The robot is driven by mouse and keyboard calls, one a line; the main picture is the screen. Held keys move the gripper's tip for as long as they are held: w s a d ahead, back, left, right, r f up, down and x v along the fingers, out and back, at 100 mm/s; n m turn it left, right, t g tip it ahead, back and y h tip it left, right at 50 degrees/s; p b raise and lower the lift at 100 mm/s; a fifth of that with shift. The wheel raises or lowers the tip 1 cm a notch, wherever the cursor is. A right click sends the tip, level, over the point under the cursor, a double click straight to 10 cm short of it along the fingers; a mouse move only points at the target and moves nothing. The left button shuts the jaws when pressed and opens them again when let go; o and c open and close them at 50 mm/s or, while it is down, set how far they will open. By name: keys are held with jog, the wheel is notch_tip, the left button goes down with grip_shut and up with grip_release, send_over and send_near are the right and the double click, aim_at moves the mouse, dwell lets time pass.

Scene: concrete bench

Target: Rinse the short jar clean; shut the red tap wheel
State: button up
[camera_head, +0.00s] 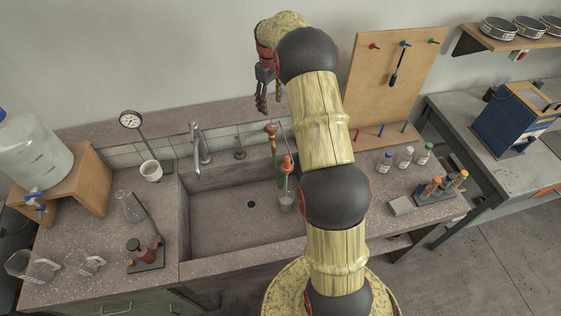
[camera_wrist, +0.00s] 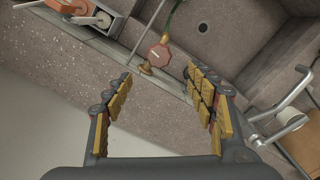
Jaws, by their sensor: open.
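My gripper (camera_head: 269,100) is open and empty, raised high above the back ledge of the sink. In the wrist view its fingers (camera_wrist: 160,75) stand wide apart. A dull red, eight-sided tap wheel (camera_wrist: 152,55) shows beyond the fingertips, apart from them; in the head view the wheel (camera_head: 271,128) tops a green pipe at the sink's back right. A small clear jar (camera_head: 286,202) seems to stand in the sink's right side below an orange fitting (camera_head: 287,164). Whether water runs, and how clean the jar is, I cannot tell.
The sink (camera_head: 220,222) has an open drain. A steel faucet (camera_head: 199,150) and a dial gauge stand (camera_head: 130,120) rise at its back left. Clear jugs (camera_head: 32,266) sit front left. Capped bottles (camera_head: 405,156) and a tube rack (camera_head: 440,190) occupy the right bench.

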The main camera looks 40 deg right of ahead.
aim_at(272, 126)
jog(key=f+n+p, duration=0.1)
jog(key=n, duration=0.3)
jog(key=f+n+p, duration=0.1)
jog(key=n, duration=0.3)
jog(key=f+n+p, duration=0.1)
jog(key=f+n, duration=0.1)
jog(key=n, duration=0.2)
jog(key=shift+s+a+f+n, duration=0.1)
jog(key=shift+s+n, duration=0.15)
jog(key=shift+n, duration=0.05)
jog(key=n, duration=0.5)
jog(key=shift+w+d+f, duration=0.15)
jog(key=shift+w+d, duration=0.05)
jog(key=shift+w, duration=0.1)
jog(key=shift+f, duration=3.85)
jog(key=shift+c, duration=0.9)
jog(key=c, duration=1)
